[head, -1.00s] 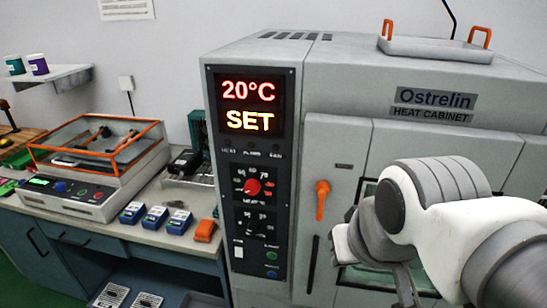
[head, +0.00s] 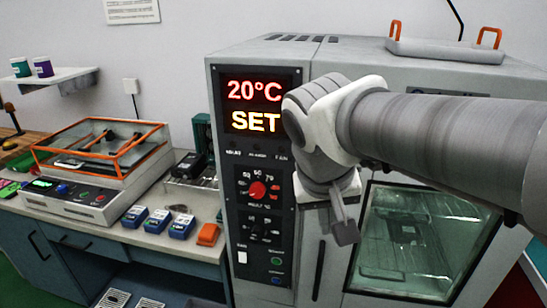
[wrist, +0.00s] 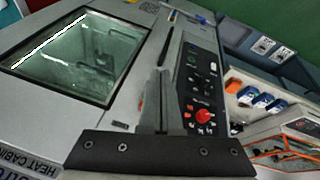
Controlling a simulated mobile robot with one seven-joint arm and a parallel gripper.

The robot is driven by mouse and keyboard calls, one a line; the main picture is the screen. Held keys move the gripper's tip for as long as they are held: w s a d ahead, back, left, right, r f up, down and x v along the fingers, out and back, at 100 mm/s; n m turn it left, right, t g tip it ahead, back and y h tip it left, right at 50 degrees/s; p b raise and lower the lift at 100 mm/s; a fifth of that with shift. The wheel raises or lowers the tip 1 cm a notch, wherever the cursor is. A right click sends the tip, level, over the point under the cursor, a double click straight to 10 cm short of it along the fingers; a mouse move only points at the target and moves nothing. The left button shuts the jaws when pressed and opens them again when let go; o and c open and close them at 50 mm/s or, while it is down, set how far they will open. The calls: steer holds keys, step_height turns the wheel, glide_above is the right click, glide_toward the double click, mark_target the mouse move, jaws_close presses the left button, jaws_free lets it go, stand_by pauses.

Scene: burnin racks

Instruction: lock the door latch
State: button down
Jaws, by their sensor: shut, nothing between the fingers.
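The heat cabinet door (head: 310,235) is shut, with a glass window (head: 425,240) in it. The orange latch is hidden behind my arm and gripper in the head view. A small bit of orange that looks like the latch (wrist: 141,104) shows beside my fingers in the wrist view. My gripper (head: 345,232) is shut and empty, in front of the door between the control panel and the window. The fingers also show in the wrist view (wrist: 164,100). I cannot tell whether they touch the latch, or its exact angle.
The control panel (head: 258,200) with a red knob and a lit display reading 20°C SET is left of my gripper. A dark vertical door handle (head: 319,270) is below. A side bench (head: 110,228) holds blue devices and an orange-framed box (head: 100,150).

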steer(key=w+a+f+m+h+b, duration=0.1)
steer(key=w+a+h, duration=0.2)
steer(key=w+a, duration=0.4)
steer(key=w, duration=0.3)
steer(key=shift+w+a+m+h+b, duration=0.3)
steer(key=shift+a+h+b, duration=0.1)
steer(key=shift+f, duration=0.1)
steer(key=w+d+f, duration=0.2)
steer(key=d+f, duration=0.6)
steer(key=d, duration=0.1)
steer(key=shift+w, duration=0.3)
steer(key=shift+d, duration=0.1)
